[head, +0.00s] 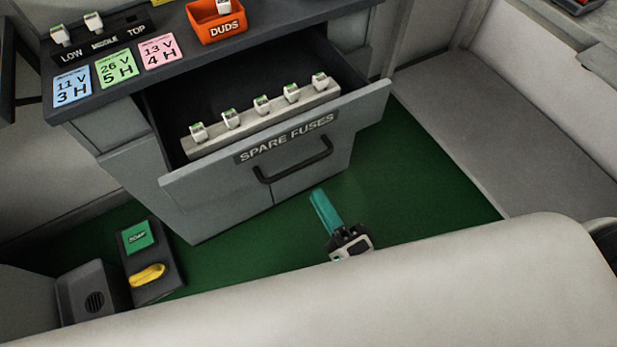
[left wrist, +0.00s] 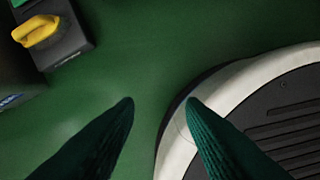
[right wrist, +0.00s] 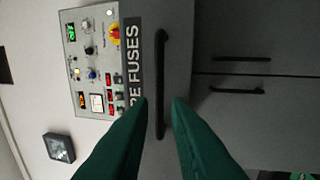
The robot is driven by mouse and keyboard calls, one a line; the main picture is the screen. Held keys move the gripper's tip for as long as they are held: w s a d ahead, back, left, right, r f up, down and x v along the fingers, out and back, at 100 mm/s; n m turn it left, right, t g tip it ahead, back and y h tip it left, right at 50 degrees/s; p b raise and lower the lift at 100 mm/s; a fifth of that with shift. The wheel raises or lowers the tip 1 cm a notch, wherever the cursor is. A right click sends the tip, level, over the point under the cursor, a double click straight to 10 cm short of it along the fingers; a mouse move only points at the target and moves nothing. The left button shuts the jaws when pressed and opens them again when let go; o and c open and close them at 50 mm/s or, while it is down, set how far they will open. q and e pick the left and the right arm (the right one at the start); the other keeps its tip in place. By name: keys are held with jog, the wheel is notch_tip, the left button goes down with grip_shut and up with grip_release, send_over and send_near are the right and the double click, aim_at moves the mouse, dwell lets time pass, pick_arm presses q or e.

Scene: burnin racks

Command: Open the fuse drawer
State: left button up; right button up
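The fuse drawer (head: 232,171), labelled SPARE FUSES, is pulled out of the grey cabinet, and its inside shows. A pale strip (head: 220,137) holding several white fuses lies in it. The black bar handle (head: 293,165) is on its front and also shows in the right wrist view (right wrist: 161,70). My right gripper (head: 319,194) is in front of and below the handle, apart from it in the head view. In the right wrist view its green fingers (right wrist: 161,100) are spread, with the handle in line with the gap. My left gripper (left wrist: 160,100) is open and empty above the green floor.
An orange DUDS bin (head: 214,25) and several coloured cards (head: 115,68) are on the counter above the drawer. A dark box with a yellow handle (head: 147,276) stands at lower left. Green floor (head: 430,180) is clear to the drawer's right.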

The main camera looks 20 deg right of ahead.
pick_arm(q)
jog(key=shift+w+d+r, duration=0.1)
jog(key=shift+w+r, duration=0.35)
jog(key=shift+r, duration=0.05)
pick_arm(e)
jog(key=shift+v, duration=1.85)
jog(key=shift+f, duration=0.1)
